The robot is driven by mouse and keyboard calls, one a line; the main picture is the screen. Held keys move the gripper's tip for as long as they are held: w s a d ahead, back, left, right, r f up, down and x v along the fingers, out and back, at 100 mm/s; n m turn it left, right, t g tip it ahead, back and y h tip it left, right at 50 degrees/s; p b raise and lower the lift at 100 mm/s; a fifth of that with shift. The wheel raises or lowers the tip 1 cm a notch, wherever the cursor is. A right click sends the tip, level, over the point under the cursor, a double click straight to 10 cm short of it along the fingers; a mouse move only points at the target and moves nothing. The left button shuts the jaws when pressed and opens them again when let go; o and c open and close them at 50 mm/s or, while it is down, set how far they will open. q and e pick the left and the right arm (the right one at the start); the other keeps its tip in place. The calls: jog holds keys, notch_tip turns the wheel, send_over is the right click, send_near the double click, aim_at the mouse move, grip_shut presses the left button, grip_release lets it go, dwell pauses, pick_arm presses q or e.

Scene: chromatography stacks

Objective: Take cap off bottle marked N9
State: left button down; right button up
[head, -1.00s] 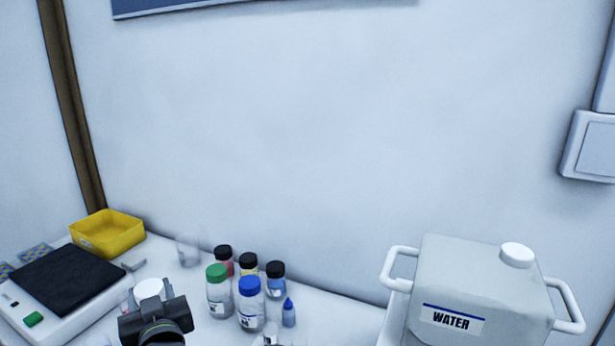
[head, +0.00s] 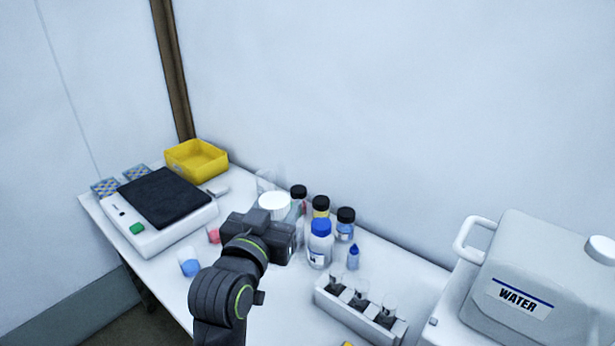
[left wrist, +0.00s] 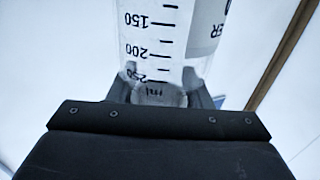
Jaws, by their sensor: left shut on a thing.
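My left gripper (head: 262,228) is shut on a bottle with a white cap (head: 274,201), which shows above the jaws in the head view. In the left wrist view, the clear bottle (left wrist: 150,40) carries upside-down graduations of 150, 200 and 250. Its grey label shows only in part, and no N9 can be read. The fingers (left wrist: 162,92) flank the bottle. A blue-capped bottle (head: 319,247) stands just right of the gripper; its label is too small to read. The right gripper is not in view.
Black-capped bottles (head: 345,226) stand behind, with a small blue dropper bottle (head: 353,258) beside them. A vial rack (head: 350,312) is in front right, a water jug (head: 520,275) far right. A scale (head: 165,240), yellow tray (head: 196,166) and blue-filled beaker (head: 189,265) are at left.

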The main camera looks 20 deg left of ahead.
pick_arm(q)
jog(key=s+d+f+m+g+h, duration=0.3)
jog(key=d+f+m+g+h, duration=0.1)
jog(key=d+f+m+h, duration=0.1)
jog(key=s+d+f+m+g+h, duration=0.3)
jog(key=d+f+m+g+h, duration=0.2)
jog(key=d+h, duration=0.5)
jog(key=shift+d+m, duration=1)
jog(key=shift+d, duration=0.25)
